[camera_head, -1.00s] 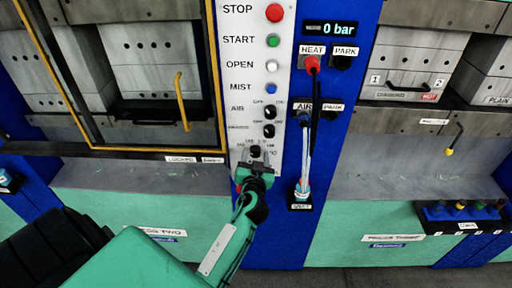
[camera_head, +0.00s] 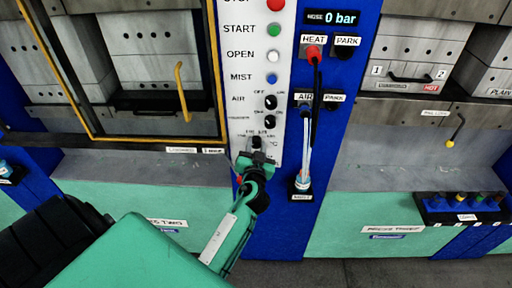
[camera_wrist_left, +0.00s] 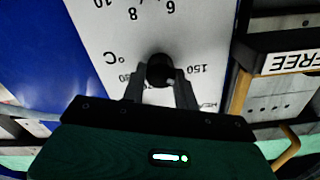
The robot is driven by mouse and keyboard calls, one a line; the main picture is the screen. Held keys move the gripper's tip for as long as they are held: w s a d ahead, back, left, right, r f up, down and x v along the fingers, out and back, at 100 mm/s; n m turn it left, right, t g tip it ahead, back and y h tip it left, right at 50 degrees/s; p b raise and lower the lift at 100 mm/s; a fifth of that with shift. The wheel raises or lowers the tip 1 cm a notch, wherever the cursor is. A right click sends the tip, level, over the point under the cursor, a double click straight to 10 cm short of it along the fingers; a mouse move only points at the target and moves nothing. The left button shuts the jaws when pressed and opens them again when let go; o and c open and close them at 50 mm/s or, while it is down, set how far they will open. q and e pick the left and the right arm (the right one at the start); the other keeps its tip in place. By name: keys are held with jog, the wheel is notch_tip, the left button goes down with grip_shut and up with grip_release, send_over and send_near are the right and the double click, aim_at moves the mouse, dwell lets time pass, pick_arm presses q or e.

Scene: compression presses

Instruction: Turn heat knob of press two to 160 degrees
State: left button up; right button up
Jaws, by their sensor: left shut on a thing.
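The heat knob is a small round black knob low on the white control panel (camera_head: 239,90) of press two. It shows in the head view (camera_head: 257,142) and, nearer, in the left wrist view (camera_wrist_left: 160,70). A degree scale with "°C" and "150" is printed around it. My left gripper (camera_head: 257,158) is at the knob from below. In the left wrist view its fingers (camera_wrist_left: 160,85) are closed on the knob from both sides. The exact angle of the knob cannot be read, as the fingers cover part of the scale. My right gripper is not in view.
Other buttons and knobs sit just above on the panel, such as the AIR knob (camera_head: 269,102). A yellow door handle (camera_head: 182,92) is at the left.

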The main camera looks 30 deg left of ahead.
pick_arm(q)
jog(key=m, duration=0.3)
jog(key=shift+m+b, duration=0.3)
jog(key=shift+m, duration=0.1)
jog(key=m, duration=0.4)
jog(key=shift+m, duration=0.3)
jog(key=o, duration=1)
jog(key=shift+w, duration=0.1)
jog(key=shift+f, duration=0.1)
